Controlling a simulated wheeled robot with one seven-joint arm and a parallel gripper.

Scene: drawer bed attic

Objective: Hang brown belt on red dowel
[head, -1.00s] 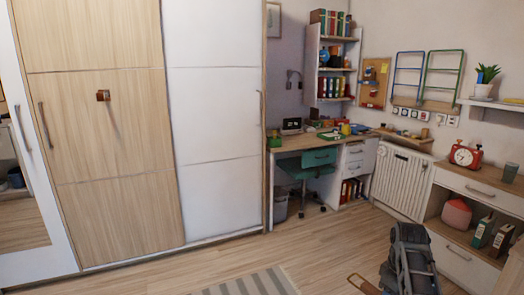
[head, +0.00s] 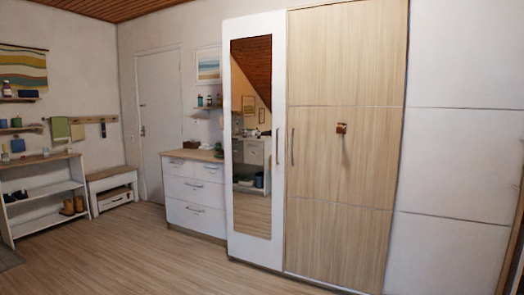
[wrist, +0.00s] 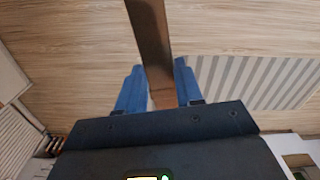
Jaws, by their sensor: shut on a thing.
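The brown belt (wrist: 150,35) shows in the wrist view as a flat strap running from the top edge down between the blue fingers of my gripper (wrist: 158,78). My gripper is shut on the belt, above the wood floor. The rest of the belt is out of view. Neither gripper nor belt shows in the head view now. I cannot clearly make out a red dowel. A small brown square peg or hook (head: 341,128) sits on the wood wardrobe door. A wall rail (head: 92,119) with small pegs and a green towel (head: 60,128) is at the far left.
The wardrobe (head: 345,70) with a mirror panel (head: 251,130) fills the right. A white dresser (head: 196,195), a door (head: 160,115), a low bench (head: 112,187) and a shoe rack (head: 45,195) line the back left. The floor (head: 140,250) before them is clear. A striped rug (wrist: 250,80) lies in the wrist view.

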